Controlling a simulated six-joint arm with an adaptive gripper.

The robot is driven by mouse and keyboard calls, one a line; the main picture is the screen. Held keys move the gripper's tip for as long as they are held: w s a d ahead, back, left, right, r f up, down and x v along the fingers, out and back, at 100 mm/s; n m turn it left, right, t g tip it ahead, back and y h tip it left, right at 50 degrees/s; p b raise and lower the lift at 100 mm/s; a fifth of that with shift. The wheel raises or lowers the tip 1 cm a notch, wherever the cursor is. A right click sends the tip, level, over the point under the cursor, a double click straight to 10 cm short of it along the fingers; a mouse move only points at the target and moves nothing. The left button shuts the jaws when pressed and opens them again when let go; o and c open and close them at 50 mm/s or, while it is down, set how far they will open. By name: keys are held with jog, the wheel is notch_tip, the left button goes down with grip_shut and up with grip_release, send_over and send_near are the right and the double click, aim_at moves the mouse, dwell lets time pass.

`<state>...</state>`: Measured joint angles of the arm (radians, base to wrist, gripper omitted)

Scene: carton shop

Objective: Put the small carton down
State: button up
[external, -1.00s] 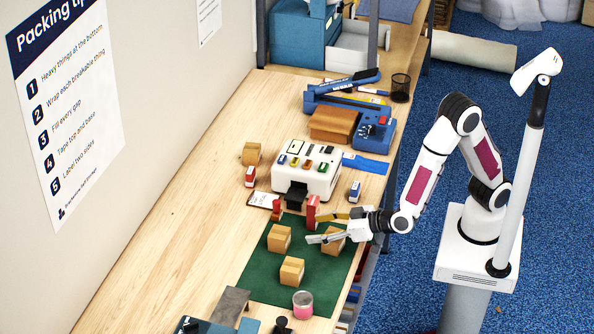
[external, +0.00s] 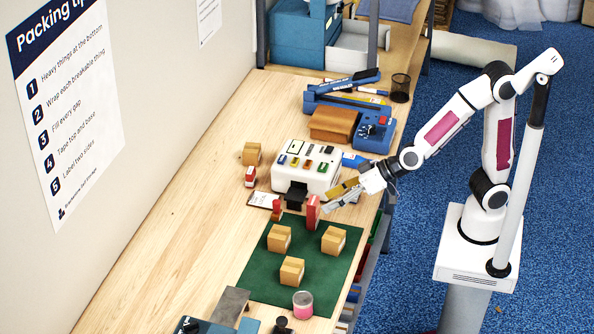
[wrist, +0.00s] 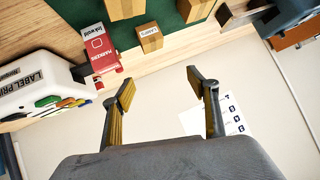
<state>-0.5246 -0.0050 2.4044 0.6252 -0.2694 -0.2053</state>
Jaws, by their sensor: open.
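Cardboard cartons of similar size stand on the green mat (external: 260,275): one at the back left (external: 279,239), one at the right (external: 333,240) and one at the front (external: 292,271). I cannot tell which of them is the task's small carton. In the wrist view a labelled carton (wrist: 149,38) stands upright near the mat's edge; parts of two others (wrist: 125,8) are cut off at the top. My gripper (external: 342,196) is open and empty, above and behind the right carton, apart from it. Its two spread fingers show in the wrist view (wrist: 164,97) with nothing between them.
A red marker box (external: 312,212) stands at the mat's back edge, close to my gripper, in front of the white label printer (external: 306,168). A pink-and-white jar (external: 302,304) stands at the mat's front edge. The bench's left side is bare wood.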

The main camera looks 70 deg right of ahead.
jog(key=s+d+r+g+h, duration=0.1)
jog(key=s+d+g, duration=0.1)
jog(key=s+d, duration=0.9)
jog(key=s+d+r+g+h, duration=0.2)
jog(key=s+d+g, duration=0.1)
jog(key=s+d, duration=0.7)
jog(key=s, duration=0.2)
jog(key=shift+s+d+r+h, duration=0.25)
jog(key=shift+s+d+h, duration=0.05)
jog(key=shift+s+d, duration=0.1)
jog(key=shift+o, duration=0.4)
